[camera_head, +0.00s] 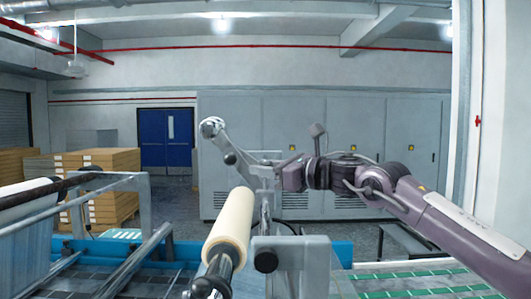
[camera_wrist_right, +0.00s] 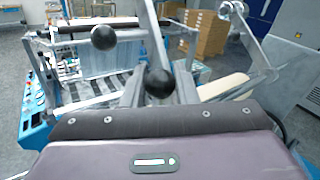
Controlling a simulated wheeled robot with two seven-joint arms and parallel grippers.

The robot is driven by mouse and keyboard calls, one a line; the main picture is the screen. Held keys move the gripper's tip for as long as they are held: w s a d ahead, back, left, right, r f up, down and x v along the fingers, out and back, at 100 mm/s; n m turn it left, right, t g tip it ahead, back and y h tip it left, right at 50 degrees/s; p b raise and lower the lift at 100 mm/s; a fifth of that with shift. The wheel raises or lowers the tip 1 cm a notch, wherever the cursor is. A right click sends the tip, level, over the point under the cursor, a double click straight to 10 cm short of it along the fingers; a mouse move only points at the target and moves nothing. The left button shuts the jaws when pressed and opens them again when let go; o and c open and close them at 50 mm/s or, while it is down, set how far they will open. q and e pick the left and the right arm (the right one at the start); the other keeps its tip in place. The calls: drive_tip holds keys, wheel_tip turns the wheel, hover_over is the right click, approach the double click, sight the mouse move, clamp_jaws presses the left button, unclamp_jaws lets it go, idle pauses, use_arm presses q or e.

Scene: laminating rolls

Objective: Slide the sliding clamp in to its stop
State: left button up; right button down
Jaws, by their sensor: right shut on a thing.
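My right gripper (camera_head: 288,174) reaches in from the right in the head view. It is shut at the grey sliding clamp (camera_head: 264,171), at the far end of the cream roll (camera_head: 231,226). In the right wrist view, a black ball knob (camera_wrist_right: 158,82) stands just in front of the gripper body, between grey bars. A second black knob (camera_wrist_right: 103,37) is farther off to the left. Whether the clamp touches its stop cannot be told. My left gripper is not in view.
A crank arm with a shiny ball (camera_head: 211,127) rises left of the clamp. A grey bracket with a black knob (camera_head: 266,261) stands near the roll's near end. Metal bars and another roll (camera_head: 22,205) lie left. Stacked boxes (camera_head: 105,180) and grey cabinets (camera_head: 385,135) stand behind.

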drive_tip(key=shift+w+r, duration=0.2)
drive_tip(key=shift+w, duration=0.2)
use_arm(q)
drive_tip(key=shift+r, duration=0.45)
use_arm(e)
drive_tip(key=c, duration=1.2)
unclamp_jaws()
drive_tip(key=shift+f, duration=0.1)
drive_tip(key=shift+o, duration=0.2)
use_arm(q)
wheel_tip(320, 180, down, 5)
drive_tip(key=b, duration=0.4)
drive_tip(key=shift+b, duration=0.4)
use_arm(e)
drive_tip(key=v, duration=0.7)
drive_tip(key=shift+s+d, duration=0.25)
drive_tip(key=shift+d, duration=0.1)
